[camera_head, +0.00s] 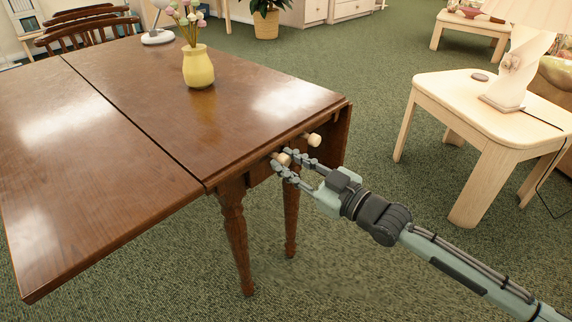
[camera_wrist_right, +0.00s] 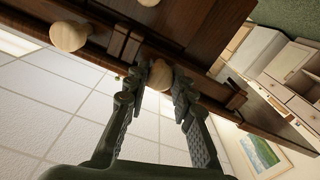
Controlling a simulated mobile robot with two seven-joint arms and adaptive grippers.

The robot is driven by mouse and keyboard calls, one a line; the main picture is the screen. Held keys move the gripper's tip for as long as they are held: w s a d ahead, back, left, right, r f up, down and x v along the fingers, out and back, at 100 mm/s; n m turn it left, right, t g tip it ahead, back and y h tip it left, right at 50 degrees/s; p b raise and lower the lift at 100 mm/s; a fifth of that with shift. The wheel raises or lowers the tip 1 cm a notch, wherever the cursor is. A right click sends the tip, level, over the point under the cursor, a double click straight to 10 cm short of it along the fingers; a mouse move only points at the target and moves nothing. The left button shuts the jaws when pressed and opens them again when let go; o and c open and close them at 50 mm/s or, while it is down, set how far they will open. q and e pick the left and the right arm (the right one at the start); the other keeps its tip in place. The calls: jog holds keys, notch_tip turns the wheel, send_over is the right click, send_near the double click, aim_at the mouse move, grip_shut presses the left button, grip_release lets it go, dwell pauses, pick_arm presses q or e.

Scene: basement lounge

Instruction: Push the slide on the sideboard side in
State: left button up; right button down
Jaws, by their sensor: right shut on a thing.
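The dark wooden drop-leaf table (camera_head: 140,130) fills the left of the head view. Its near leaf is raised. How far the slide sticks out is hard to tell. My left gripper is out of view.
A yellow vase (camera_head: 198,68) with flowers and a white lamp base (camera_head: 157,37) stand on the table. A pale side table (camera_head: 450,95) with a lamp is at right. Table legs (camera_head: 236,235) stand below the gripper. Green carpet between the tables is clear.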

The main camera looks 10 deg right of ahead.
jog(key=shift+w+d, duration=0.2)
jog(key=shift+d, duration=0.05)
jog(key=c, duration=1.3)
grip_release()
jog(key=shift+o, duration=0.2)
jog(key=v, duration=1.2)
